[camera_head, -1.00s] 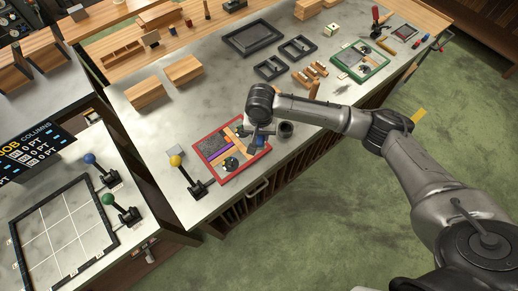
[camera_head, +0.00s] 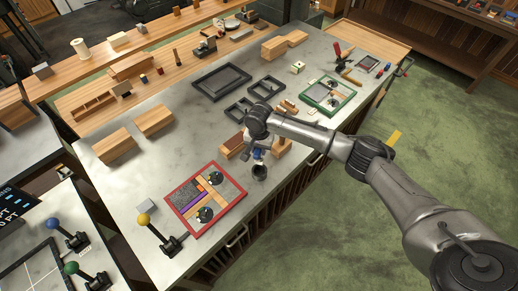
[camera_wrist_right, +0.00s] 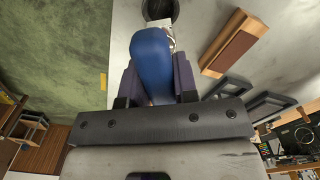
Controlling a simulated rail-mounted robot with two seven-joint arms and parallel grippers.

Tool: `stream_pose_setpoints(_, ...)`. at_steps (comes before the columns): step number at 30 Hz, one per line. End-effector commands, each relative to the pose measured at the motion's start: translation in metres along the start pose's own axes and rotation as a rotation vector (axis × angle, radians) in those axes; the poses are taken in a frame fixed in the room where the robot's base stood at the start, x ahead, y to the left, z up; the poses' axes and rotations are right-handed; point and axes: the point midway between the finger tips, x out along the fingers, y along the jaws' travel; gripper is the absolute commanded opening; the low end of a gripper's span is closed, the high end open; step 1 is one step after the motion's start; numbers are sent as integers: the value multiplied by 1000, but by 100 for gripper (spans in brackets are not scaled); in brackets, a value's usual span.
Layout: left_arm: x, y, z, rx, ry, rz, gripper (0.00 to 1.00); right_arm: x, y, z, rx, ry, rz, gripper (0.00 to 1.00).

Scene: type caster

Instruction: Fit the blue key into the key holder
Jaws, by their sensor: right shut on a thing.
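The blue key (camera_head: 258,153) is in my right gripper (camera_head: 257,150), above the workbench. In the right wrist view the blue handle (camera_wrist_right: 152,65) fills the space between the fingers of the right gripper (camera_wrist_right: 155,85), which are shut on it. A pale part of the key (camera_wrist_right: 162,28) shows beyond the handle. A dark round cup (camera_head: 259,173), seemingly the key holder, stands near the bench's front edge, just below the key in the head view. Its dark opening (camera_wrist_right: 160,8) lies beyond the key's pale end. I cannot tell whether they touch. My left gripper is not in view.
A red frame (camera_head: 230,207) with pieces inside lies to the left, beside a yellow-knobbed lever (camera_head: 160,232). Wooden blocks (camera_head: 232,147) stand close to the gripper. Dark trays (camera_head: 221,82) and a green frame (camera_head: 331,95) lie farther back.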

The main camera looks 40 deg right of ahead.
Motion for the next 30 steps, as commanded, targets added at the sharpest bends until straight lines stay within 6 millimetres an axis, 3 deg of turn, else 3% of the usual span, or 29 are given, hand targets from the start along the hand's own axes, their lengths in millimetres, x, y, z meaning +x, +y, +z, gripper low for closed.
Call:
stream_pose_setpoints(12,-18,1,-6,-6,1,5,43,-4,0,1,0,-2,1,0)
stream_pose_setpoints(18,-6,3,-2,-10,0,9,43,21,0,0,0,-2,0,0)
stream_pose_setpoints(30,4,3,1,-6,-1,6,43,50,0,0,1,-1,-1,0)
